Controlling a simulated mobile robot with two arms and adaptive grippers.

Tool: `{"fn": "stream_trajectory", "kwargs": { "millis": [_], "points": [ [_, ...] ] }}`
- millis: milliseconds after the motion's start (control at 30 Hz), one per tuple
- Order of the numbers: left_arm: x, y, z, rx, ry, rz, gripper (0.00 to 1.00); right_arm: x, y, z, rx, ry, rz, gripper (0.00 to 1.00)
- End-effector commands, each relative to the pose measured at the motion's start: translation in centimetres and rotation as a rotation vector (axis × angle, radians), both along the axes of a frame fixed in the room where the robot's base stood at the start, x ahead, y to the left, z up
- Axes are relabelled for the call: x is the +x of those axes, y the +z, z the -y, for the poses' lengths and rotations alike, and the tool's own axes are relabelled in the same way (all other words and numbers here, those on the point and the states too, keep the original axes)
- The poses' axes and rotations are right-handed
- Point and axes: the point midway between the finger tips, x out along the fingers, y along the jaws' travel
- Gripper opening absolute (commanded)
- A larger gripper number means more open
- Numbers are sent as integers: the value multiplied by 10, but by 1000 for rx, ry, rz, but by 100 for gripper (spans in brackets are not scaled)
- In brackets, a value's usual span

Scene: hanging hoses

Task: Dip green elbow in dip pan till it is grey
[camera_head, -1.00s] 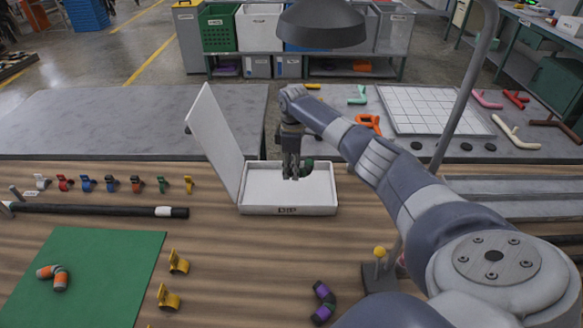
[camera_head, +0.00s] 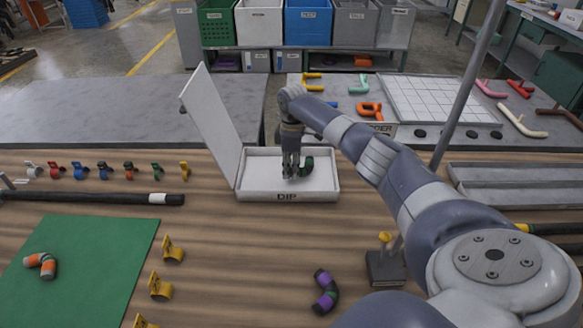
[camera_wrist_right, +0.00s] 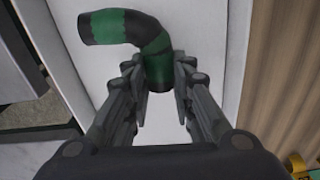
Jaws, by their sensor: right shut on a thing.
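The green elbow (camera_wrist_right: 153,42) is a bent pipe, green with dark bands at its end and bend. It also shows in the head view (camera_head: 306,166), inside the dip pan. The dip pan (camera_head: 286,196) is a white shallow box marked DIP, with its white lid (camera_head: 211,118) standing open at the left. My right gripper (camera_head: 292,174) points down into the pan. In the right wrist view its two fingers (camera_wrist_right: 160,92) close on the straight leg of the elbow. Whether the elbow touches the pan floor is hard to tell. My left gripper is out of view.
An orange-banded elbow (camera_head: 48,264) lies on a green mat (camera_head: 92,262). A purple elbow (camera_head: 326,292) and yellow clips (camera_head: 172,250) lie on the wooden table. A black rod (camera_head: 120,198) and several coloured clamps (camera_head: 130,171) are at the left. A post stand (camera_head: 385,265) stands right of centre.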

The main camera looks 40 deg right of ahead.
Motion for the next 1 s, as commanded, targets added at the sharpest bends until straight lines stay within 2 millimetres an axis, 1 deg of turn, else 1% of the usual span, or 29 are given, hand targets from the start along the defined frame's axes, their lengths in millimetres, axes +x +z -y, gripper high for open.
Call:
{"fn": "stream_trajectory", "kwargs": {
  "millis": [167, 267, 767, 1000],
  "points": [
    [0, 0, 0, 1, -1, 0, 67, 0, 1, 0, -1, 0, 1, 0],
    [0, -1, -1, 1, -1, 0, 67, 3, 0, -4, 0, 1, 1, 0],
    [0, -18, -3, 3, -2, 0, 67, 33, -1, -39, 1, 1, 1, 0],
    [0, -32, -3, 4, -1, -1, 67, 47, -2, -55, 1, 0, 1, 0]
  ]
}}
